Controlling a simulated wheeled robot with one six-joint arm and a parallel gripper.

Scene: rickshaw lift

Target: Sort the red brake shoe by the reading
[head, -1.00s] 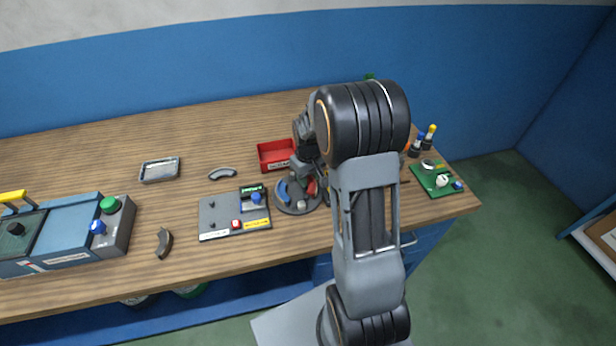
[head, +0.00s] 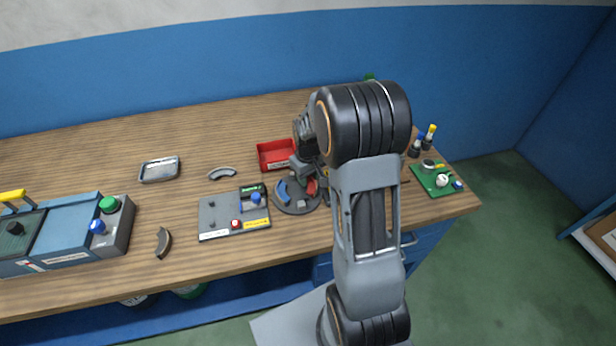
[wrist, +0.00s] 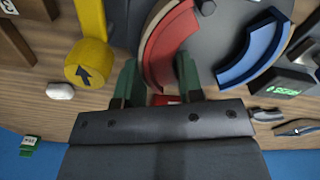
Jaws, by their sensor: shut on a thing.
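The red brake shoe (wrist: 168,45) is a curved red piece on the round dark plate (wrist: 215,30) in the wrist view. My gripper (wrist: 158,78) has its two green fingers on either side of the shoe and is shut on it. The head view shows the red shoe (head: 312,187) partly hidden beside my gripper (head: 303,178). A blue shoe (wrist: 258,50) lies on the same plate, apart from the fingers. A device with a lit green display (wrist: 288,84) stands beside the plate; its reading is too small to make out.
A red bin (head: 270,148) stands behind the plate, and a grey metal tray (head: 160,170) is further left. Two dark shoes (head: 222,174) (head: 163,243) lie loose on the bench. A blue machine (head: 65,243) is at left, a green board (head: 422,181) at right.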

